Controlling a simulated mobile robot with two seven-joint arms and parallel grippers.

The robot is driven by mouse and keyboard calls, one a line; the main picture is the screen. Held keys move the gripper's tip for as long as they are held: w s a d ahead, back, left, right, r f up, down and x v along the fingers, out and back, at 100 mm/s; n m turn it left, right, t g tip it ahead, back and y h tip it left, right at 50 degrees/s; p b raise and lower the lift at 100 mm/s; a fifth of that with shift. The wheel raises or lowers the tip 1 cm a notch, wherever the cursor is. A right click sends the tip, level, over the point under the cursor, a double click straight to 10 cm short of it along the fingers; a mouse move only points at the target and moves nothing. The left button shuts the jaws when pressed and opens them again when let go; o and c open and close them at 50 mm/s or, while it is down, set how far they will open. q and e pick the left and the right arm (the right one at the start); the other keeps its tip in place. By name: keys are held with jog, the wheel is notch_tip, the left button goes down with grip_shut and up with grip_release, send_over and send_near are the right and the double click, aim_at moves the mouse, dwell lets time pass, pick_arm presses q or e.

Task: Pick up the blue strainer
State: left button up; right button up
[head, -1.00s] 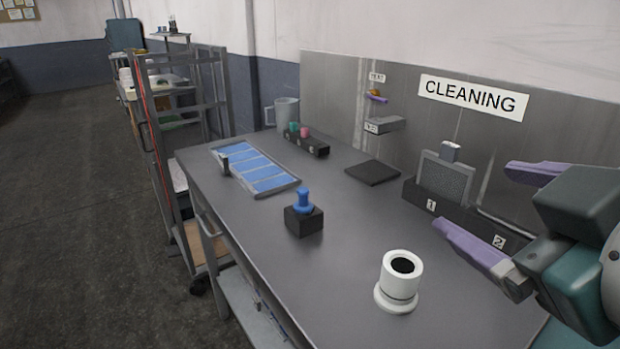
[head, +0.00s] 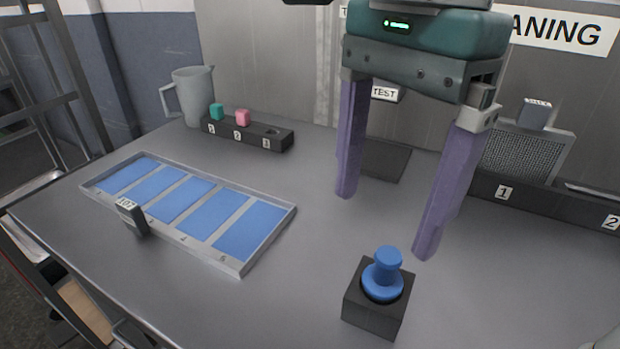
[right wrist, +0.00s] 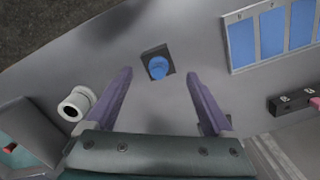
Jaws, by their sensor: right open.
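The blue strainer (head: 383,274), a round blue piece with a knob on top, sits upright on a black block (head: 376,312) near the front of the table. My right gripper (head: 386,225) is open and empty with its fingers pointing down. In the head view its fingertips show above and behind the strainer, apart from it. In the right wrist view the strainer (right wrist: 158,67) lies beyond the open gripper (right wrist: 159,75), roughly midway between the two purple fingers. My left gripper is not in view.
A framed tray (head: 270,238) with blue panels lies left of the block. A black holder (head: 262,142) and a grey pitcher (head: 193,97) stand at the back. A white cylinder (right wrist: 76,104) shows at left in the wrist view. Table between tray and block is clear.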

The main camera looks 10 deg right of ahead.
aim_at(388, 253)
jog(key=shift+h, duration=0.3)
jog(key=f, duration=0.1)
jog(key=d+f, duration=0.1)
jog(key=f, duration=0.2)
jog(key=shift+w+d+p, duration=0.1)
jog(key=shift+d+p, duration=0.25)
jog(key=f, duration=0.5)
jog(key=shift+w+d+f+p, duration=0.1)
jog(key=shift+w+f+p, duration=0.3)
jog(key=shift+c, duration=0.4)
grip_shut()
